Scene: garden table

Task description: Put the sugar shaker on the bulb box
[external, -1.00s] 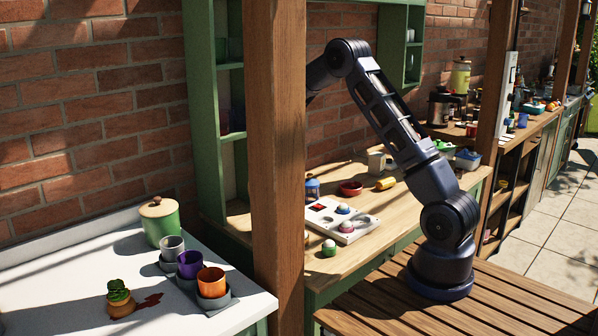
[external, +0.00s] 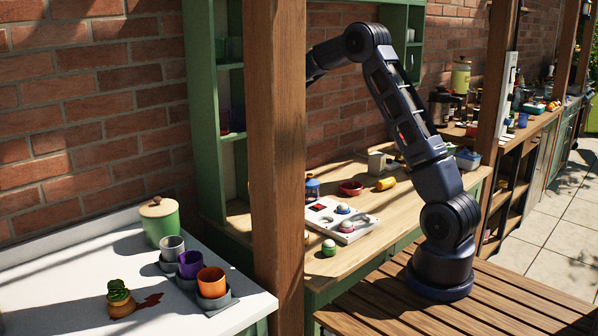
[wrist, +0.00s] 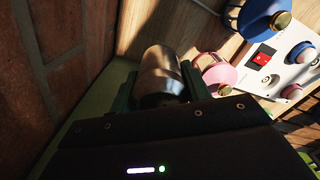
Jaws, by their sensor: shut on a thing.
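My gripper (wrist: 158,82) is shut on a shiny metal cylinder, which looks like the sugar shaker (wrist: 162,70), between its two dark green fingers in the wrist view. The bulb box (wrist: 270,62) is a white panel with a red switch and blue and pink domes, at the right of that view, apart from the shaker. In the external view the bulb box (external: 328,212) lies on the wooden table, partly behind the post. My gripper and the shaker are hidden in the external view.
A wooden post (external: 275,170) blocks part of the external view. A red bowl (external: 350,188), yellow object (external: 386,183) and green-based dome (external: 329,248) surround the box. A brick wall (wrist: 45,50) is close left.

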